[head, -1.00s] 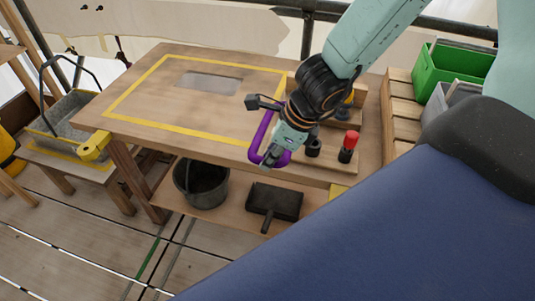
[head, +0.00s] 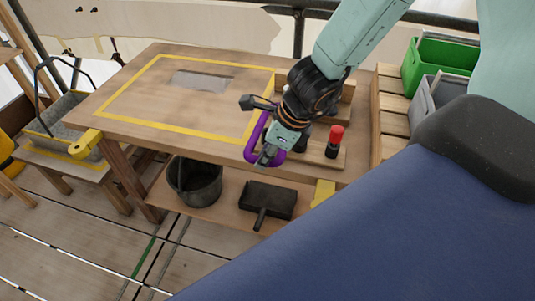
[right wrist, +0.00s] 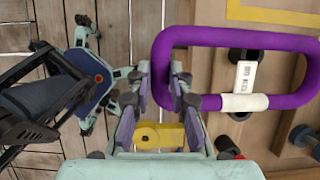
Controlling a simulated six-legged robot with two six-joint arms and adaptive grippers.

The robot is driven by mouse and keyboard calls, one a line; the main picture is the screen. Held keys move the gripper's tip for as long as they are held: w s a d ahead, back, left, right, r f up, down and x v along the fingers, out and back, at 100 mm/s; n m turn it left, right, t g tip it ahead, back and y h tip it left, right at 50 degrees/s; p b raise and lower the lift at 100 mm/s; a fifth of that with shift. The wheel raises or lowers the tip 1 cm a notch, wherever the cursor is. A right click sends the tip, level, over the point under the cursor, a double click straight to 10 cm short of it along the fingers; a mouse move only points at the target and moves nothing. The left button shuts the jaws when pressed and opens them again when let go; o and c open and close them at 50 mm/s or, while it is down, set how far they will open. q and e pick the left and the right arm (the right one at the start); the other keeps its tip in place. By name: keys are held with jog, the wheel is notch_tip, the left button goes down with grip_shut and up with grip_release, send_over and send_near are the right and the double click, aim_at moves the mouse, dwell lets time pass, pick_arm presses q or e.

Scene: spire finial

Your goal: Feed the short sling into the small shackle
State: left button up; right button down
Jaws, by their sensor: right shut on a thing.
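The short sling is a stiff purple loop (head: 252,144) at the near right edge of the workbench. In the right wrist view the sling (right wrist: 235,37) shows as a rounded loop with a white sleeve and a printed tag. My right gripper (head: 266,158) is shut on one end of it, with the fingers (right wrist: 160,85) on either side of the band. I cannot make out the small shackle; my right arm covers part of the bench.
The workbench (head: 130,108) has a yellow-taped rectangle with clear room inside. A red-topped post (head: 335,142) stands right of the gripper. A bucket (head: 195,182) and dark pan (head: 266,200) sit on the lower shelf. A green bin (head: 440,62) stands at right.

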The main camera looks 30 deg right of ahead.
jog(key=shift+w+a+f, duration=0.2)
jog(key=shift+w, duration=0.05)
jog(key=shift+d+f, duration=0.1)
jog(key=shift+f, duration=0.05)
jog(key=shift+w+d+f+p, duration=0.3)
jog(key=shift+w+d+p, duration=0.3)
jog(key=shift+d+p, duration=0.25)
jog(key=shift+w+d+f+p, duration=0.3)
jog(key=shift+w+d+p, duration=0.3)
jog(key=shift+d+p, duration=0.2)
jog(key=shift+w+d+f+p, duration=0.3)
jog(key=shift+w+d+p, duration=0.3)
jog(key=shift+d+p, duration=0.25)
jog(key=shift+w+d+p, duration=0.15)
jog(key=shift+d+p, duration=0.25)
jog(key=shift+d, duration=0.15)
jog(key=shift+w+d+p, duration=0.3)
jog(key=shift+w+p, duration=0.2)
jog(key=shift+p, duration=0.25)
jog(key=shift+w+d+p, duration=0.15)
jog(key=shift+d+p, duration=0.25)
jog(key=shift+p, duration=0.1)
jog(key=shift+w+d+p, duration=0.35)
jog(key=shift+w+p, duration=0.1)
jog(key=shift+p, duration=0.25)
jog(key=shift+w+d+p, duration=0.5)
jog(key=shift+d+p, duration=0.1)
jog(key=shift+p, duration=0.35)
